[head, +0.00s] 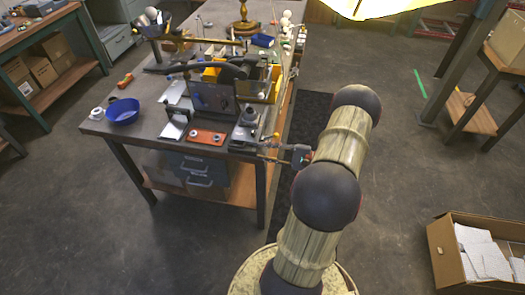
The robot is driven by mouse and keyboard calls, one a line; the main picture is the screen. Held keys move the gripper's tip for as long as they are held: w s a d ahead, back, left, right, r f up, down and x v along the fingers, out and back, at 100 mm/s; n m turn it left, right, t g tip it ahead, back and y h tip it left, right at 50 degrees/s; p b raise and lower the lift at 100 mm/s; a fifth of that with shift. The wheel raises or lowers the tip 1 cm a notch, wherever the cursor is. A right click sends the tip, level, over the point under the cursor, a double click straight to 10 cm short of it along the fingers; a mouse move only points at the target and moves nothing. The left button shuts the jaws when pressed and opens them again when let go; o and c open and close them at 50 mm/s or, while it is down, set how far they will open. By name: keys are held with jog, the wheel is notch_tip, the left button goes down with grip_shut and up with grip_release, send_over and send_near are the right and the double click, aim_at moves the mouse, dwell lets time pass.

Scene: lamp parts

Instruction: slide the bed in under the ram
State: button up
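A dark press-like fixture (214,98) with a long black curved top stands near the front of the workbench. I cannot clearly tell the ram within it. In front of it are an orange-red plate (207,137) with a round light spot and, to its right, a grey block-like part (244,134) with a dark round top. I cannot tell which part is the bed. What looks like my gripper (272,150) is at the bench's right front edge, pointing left toward the grey part. My arm partly hides it. Its fingers are too small to judge, and contact is unclear.
The workbench (140,120) also carries a blue bowl (123,111), a white-and-grey round part (97,113), a yellow bin (274,84) and a brass lamp base (244,22). An open carton (440,255) stands at lower right. The floor between is clear.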

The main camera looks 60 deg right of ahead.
jog(key=w+a+r+n+g+y+p, duration=0.2)
jog(key=w+a+r+n+y+p, duration=0.1)
jog(key=w+a+r, duration=0.4)
jog(key=w+a+r+n+g+y+p, duration=0.2)
jog(key=a+r+n+g, duration=0.1)
jog(key=a, duration=0.3)
jog(key=w+a+r+n+g+y+p, duration=0.1)
jog(key=w+a+r+n+g+p, duration=0.15)
jog(key=a+g, duration=0.2)
jog(key=n+g+h+p, duration=0.3)
jog(key=n+g+h, duration=0.3)
jog(key=n+h, duration=1)
send_near(236, 146)
jog(key=d+y, duration=0.1)
jog(key=d, duration=0.1)
jog(key=x, duration=0.7)
jog(key=shift+w+a+f+b, duration=0.1)
jog(key=shift+a+f+b, duration=0.2)
jog(key=shift+b, duration=0.1)
